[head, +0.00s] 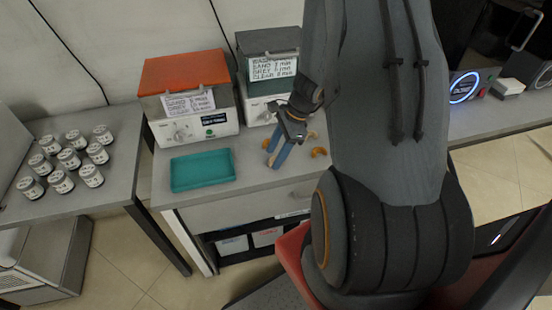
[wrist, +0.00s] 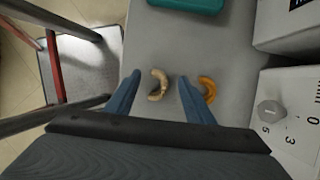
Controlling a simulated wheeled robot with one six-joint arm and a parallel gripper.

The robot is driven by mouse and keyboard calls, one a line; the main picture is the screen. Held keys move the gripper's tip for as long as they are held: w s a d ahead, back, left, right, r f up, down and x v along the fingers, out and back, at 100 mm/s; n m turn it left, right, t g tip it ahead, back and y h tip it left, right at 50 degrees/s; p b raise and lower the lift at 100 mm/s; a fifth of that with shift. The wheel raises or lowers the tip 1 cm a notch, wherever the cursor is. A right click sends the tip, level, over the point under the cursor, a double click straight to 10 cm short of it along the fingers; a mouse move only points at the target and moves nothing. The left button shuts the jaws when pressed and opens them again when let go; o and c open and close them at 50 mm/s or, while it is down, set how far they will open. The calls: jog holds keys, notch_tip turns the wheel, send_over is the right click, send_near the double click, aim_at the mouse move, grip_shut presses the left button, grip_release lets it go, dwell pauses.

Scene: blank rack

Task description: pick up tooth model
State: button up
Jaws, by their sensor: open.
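In the wrist view a beige, horseshoe-shaped tooth model (wrist: 157,86) lies on the grey table, between and ahead of my gripper's two blue fingers. A second, orange tooth model (wrist: 208,90) lies to its right, just beyond the right fingertip. My gripper (wrist: 158,78) is open and empty above the table. In the head view my gripper (head: 275,158) points down at the table, and the orange tooth model (head: 319,152) shows to its right. Another orange-brown piece (head: 267,143) is partly hidden behind the gripper.
A teal tray (head: 202,170) sits left of the gripper on the grey table (head: 250,170). Two lidded machines, one orange-topped (head: 185,75) and one grey-topped (head: 268,45), stand behind. Several labelled jars (head: 69,157) stand on the left table. Table space between tray and gripper is clear.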

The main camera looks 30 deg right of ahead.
jog(key=shift+a+f, duration=0.2)
jog(key=shift+f, duration=0.25)
jog(key=c, duration=1.1)
jog(key=shift+w+r, duration=0.1)
